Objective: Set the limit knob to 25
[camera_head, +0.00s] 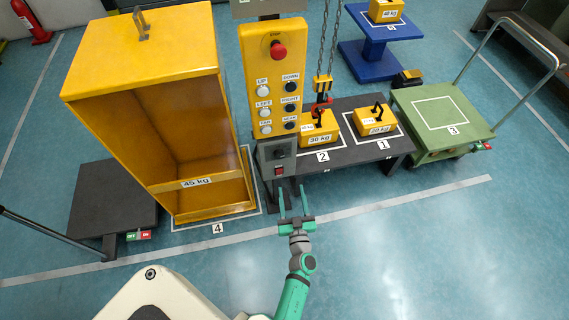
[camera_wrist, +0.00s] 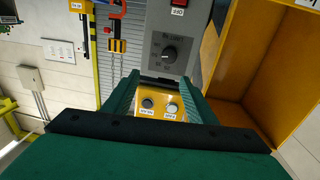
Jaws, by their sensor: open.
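The limit knob (camera_head: 279,153) is a small dark round knob on a grey box (camera_head: 264,160) below the yellow button panel. In the wrist view the knob (camera_wrist: 169,53) is in the upper middle, on the grey face, with small markings around it too blurred to read. Its setting cannot be told. My gripper (camera_head: 293,199) is open and empty, below and in front of the box in the head view. In the wrist view its two green fingers (camera_wrist: 160,82) stand apart, and the knob shows beyond their tips, apart from them.
A red switch (camera_head: 279,170) sits on the box close to the knob. The yellow panel (camera_head: 268,90) carries several buttons and a red stop button (camera_head: 278,50). Floor in front is clear.

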